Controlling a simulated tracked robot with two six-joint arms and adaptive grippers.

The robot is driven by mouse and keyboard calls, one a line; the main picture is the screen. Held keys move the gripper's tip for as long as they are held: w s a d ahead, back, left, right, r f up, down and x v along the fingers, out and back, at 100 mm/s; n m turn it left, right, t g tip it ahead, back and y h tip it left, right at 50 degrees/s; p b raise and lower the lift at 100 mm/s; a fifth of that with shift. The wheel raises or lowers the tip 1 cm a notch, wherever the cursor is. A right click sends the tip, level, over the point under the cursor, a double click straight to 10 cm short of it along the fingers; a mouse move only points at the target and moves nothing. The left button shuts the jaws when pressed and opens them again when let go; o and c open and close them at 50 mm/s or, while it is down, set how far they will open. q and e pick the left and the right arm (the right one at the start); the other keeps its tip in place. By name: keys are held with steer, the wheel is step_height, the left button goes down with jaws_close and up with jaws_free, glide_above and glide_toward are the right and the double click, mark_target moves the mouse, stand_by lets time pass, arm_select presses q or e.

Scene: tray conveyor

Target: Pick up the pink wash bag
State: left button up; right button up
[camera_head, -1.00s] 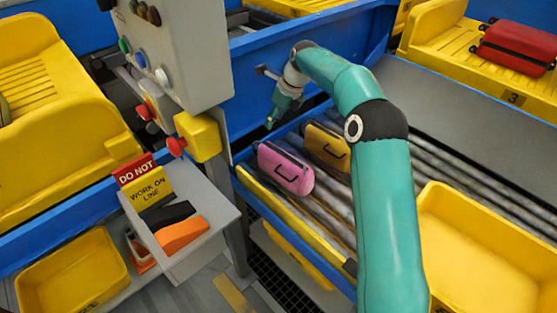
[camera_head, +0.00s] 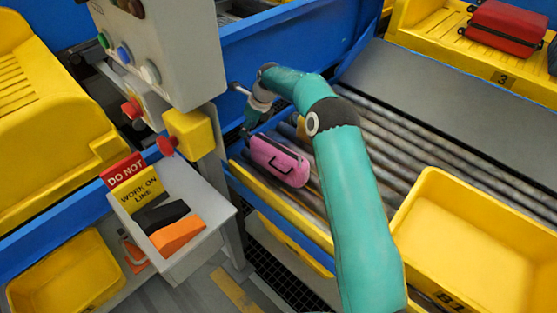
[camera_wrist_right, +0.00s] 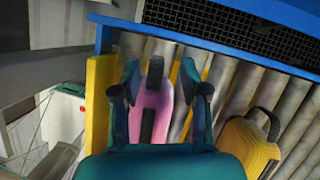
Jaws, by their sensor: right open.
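The pink wash bag (camera_head: 277,161) lies on the conveyor rollers beside the yellow side rail, its dark handle on the side facing me. My right gripper (camera_head: 246,132) is just above the bag's far left end. In the right wrist view the pink wash bag (camera_wrist_right: 152,105) shows between the two spread fingers of the right gripper (camera_wrist_right: 158,72). The fingers are open, and contact with the bag cannot be told. The palm hides the bag's near part there. My left gripper is not in view.
A yellow bag (camera_wrist_right: 250,147) lies close by on the rollers, mostly hidden behind my right arm in the head view. A control box (camera_head: 165,45) with a red-knobbed yellow box (camera_head: 190,133) stands left. A yellow tray (camera_head: 470,235) is at right.

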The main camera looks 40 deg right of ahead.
steer(key=shift+s+x, duration=0.15)
steer(key=shift+x, duration=1.15)
steer(key=shift+s+x, duration=0.15)
steer(key=shift+x, duration=1.15)
steer(key=shift+f, duration=0.1)
jaws_close()
